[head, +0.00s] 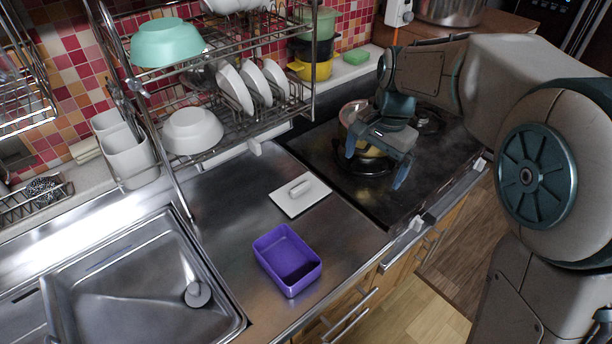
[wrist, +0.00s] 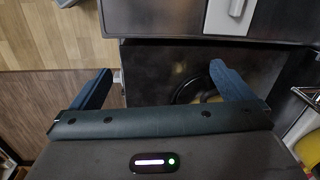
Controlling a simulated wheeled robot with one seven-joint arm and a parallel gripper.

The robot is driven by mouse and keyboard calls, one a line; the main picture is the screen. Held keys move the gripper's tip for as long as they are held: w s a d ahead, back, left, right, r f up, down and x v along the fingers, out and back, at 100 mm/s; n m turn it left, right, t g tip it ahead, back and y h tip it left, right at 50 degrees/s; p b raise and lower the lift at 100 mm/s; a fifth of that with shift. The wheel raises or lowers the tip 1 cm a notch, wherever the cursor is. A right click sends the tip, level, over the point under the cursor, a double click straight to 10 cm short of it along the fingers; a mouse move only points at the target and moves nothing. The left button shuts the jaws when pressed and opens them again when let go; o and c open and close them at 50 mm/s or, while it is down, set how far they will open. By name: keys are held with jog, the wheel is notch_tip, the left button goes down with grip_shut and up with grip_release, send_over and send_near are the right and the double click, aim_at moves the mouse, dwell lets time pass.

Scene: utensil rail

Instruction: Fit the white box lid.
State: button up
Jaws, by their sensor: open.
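The white lid (head: 300,195) is a flat square plate with a raised bar handle (head: 299,188). It lies on the steel counter behind the box. The box (head: 287,259) is purple, rectangular and open at the top, with an empty inside; it stands upright on the counter near the front edge. My gripper (head: 377,165) is open and empty above the black stove, to the right of the lid and apart from it. In the wrist view, the two blue fingers of my gripper (wrist: 165,90) are spread wide with nothing between them. The lid and box do not show clearly there.
A dish rack (head: 228,125) with bowls and plates stands at the back left. The sink (head: 130,285) is left of the box. A pan (head: 356,120) sits on the stove (head: 325,148), partly behind my gripper. The counter around the lid and box is clear.

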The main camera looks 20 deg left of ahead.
jog(key=a+m+h+p, duration=0.1)
jog(key=a+p, duration=0.2)
jog(key=a, duration=1.3)
send_over(300, 186)
notch_tip(300, 186, down, 9)
jog(key=shift+s+a+r+p, duration=0.1)
jog(key=shift+a+p, duration=0.05)
jog(key=shift+p, duration=0.25)
jog(key=shift+d+f+p, duration=0.2)
jog(key=shift+f+p, duration=0.45)
jog(key=shift+f, duration=2.15)
jog(key=c, duration=0.8)
